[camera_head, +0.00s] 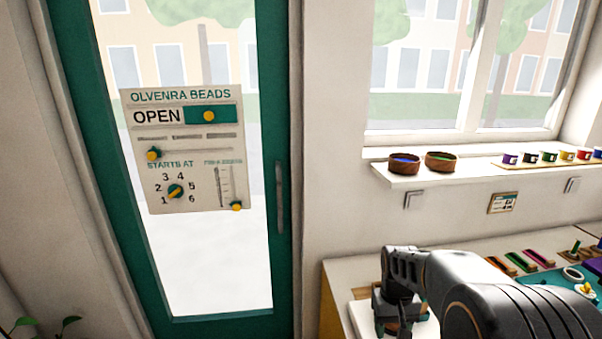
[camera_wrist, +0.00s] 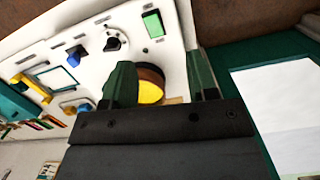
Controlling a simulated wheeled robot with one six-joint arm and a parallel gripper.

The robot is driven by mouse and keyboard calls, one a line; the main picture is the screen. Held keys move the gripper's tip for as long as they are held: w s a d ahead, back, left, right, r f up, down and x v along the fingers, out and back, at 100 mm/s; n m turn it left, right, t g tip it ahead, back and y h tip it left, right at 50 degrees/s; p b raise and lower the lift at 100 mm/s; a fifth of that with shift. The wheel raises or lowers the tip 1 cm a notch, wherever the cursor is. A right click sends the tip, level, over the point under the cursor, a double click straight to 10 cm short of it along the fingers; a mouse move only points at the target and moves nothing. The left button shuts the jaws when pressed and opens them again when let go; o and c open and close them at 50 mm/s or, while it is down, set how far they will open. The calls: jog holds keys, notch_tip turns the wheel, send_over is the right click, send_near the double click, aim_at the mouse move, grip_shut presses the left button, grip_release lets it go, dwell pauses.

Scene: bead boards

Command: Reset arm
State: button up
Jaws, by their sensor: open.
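My arm reaches in from the lower right of the head view and bends down at its wrist over a white board (camera_head: 362,318). The gripper end is small and dark there, partly hidden by my own arm. In the wrist view my gripper (camera_wrist: 163,84) is open, with two dark green fingers apart. A round brown bowl with yellow contents (camera_wrist: 152,92) shows between and beyond the fingers, partly covered by the left one. I cannot tell whether the fingers touch it.
The white panel (camera_wrist: 172,60) carries a black knob (camera_wrist: 115,42), a green block (camera_wrist: 153,24) and a blue block (camera_wrist: 74,56). A white sheet (camera_wrist: 275,115) lies right. A glass door with a sign (camera_head: 188,150) stands left; a shelf (camera_head: 415,178) holds bowls and cups.

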jog(key=s+a+r+t, duration=0.6)
jog(key=s+r, duration=0.3)
jog(key=s, duration=0.1)
jog(key=shift+r, duration=0.15)
jog(key=shift+d, duration=0.1)
dwell(0.8)
